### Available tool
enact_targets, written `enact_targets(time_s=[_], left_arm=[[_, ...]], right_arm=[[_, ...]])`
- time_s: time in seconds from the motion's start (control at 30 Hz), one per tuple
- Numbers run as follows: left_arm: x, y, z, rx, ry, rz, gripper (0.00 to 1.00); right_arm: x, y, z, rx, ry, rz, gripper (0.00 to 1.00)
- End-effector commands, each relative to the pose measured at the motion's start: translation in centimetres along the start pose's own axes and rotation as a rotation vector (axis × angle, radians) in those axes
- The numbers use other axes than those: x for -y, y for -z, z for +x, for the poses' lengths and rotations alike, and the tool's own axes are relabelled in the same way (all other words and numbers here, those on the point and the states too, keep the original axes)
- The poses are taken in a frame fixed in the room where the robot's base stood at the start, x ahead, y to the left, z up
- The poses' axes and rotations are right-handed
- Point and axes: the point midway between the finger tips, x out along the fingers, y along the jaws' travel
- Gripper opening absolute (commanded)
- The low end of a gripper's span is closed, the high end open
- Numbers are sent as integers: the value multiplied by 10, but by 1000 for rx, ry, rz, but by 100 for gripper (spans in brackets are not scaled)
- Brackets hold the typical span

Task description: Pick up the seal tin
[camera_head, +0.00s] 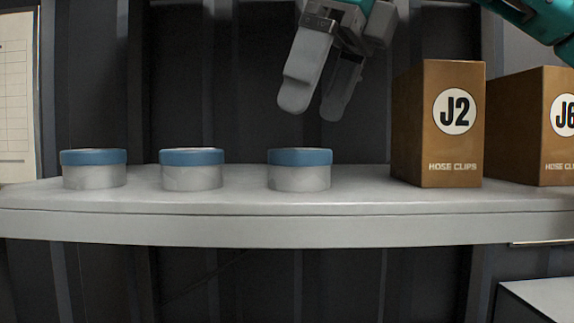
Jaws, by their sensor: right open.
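Three look-alike low round tins with blue lids and pale grey sides stand in a row on the shelf: a left tin (94,169), a middle tin (192,169) and a right tin (299,170). No label on them can be read, so I cannot tell which is the seal tin. My right gripper (314,108) comes down from the top of the view. It is open and empty, its fingertips pointing down above the right tin and apart from it. My left gripper is not in view.
The tins stand on a pale grey shelf (250,228). To the right are brown hose clip boxes, one marked J2 (410,125) and one marked J6 (520,125). A white sheet (16,100) hangs at the far left. Gaps between the tins are clear.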

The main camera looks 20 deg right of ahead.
Motion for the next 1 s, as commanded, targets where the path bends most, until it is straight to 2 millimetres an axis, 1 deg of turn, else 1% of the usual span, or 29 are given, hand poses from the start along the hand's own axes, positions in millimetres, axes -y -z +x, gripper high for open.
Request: enact_targets(time_s=[0.27,0.4,0.53,0.67,0.87,1.0], left_arm=[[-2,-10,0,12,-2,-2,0],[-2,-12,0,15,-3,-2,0],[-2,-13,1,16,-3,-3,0],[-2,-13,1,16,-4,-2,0],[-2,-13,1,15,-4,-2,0],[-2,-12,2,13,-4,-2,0]], right_arm=[[1,1,29,-1,0,0,100],[4,1,50,-3,0,0,100],[4,1,67,-1,0,0,100],[4,1,74,0,-1,1,100],[4,0,74,1,-1,1,99],[4,0,74,1,-1,1,86]])
